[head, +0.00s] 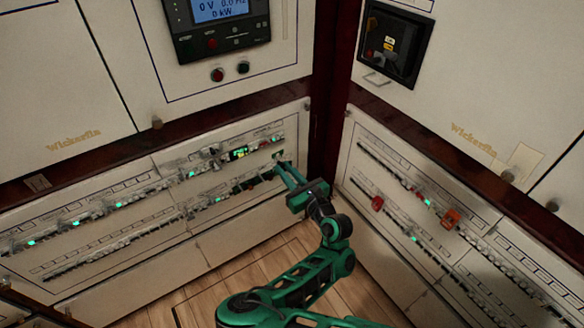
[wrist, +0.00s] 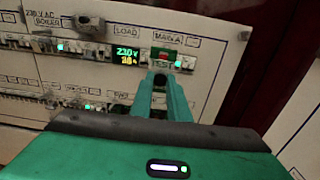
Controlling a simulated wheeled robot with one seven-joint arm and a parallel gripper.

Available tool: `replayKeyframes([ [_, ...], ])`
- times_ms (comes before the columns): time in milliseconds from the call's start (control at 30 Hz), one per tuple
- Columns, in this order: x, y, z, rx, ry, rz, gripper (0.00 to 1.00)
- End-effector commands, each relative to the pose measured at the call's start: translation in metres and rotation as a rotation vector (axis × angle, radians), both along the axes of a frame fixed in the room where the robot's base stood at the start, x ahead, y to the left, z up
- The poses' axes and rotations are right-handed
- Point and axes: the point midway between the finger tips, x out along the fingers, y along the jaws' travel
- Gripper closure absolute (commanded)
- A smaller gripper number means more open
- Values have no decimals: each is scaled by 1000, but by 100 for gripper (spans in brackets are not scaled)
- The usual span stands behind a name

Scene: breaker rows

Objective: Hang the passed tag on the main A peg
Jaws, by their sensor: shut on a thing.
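My gripper (head: 272,172) reaches to the right end of the upper breaker row on the left panel. In the wrist view its green fingers (wrist: 160,80) are close together around a small dark part just below the MAIN A label (wrist: 168,38). This part is mostly hidden, and I cannot tell whether it is a breaker lever or something else. A breaker with a red patch (wrist: 163,52) and a green light stands right at the fingertips. I cannot make out the passed tag or the main A peg.
A lit meter (wrist: 126,56) sits left of the fingertips. A grey knob-like piece (wrist: 88,27) juts out farther left. The dark red corner post (head: 327,90) is close on the right. Red pieces (head: 377,203) and (head: 451,219) stick out from the right panel.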

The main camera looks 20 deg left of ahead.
Motion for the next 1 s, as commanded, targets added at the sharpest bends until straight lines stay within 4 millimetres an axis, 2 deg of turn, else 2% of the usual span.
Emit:
replayKeyframes([
  [433, 6, -15, -1, -10, -7, -17, 100],
  [1000, 36, 20, 0, -6, -6, -18, 100],
])
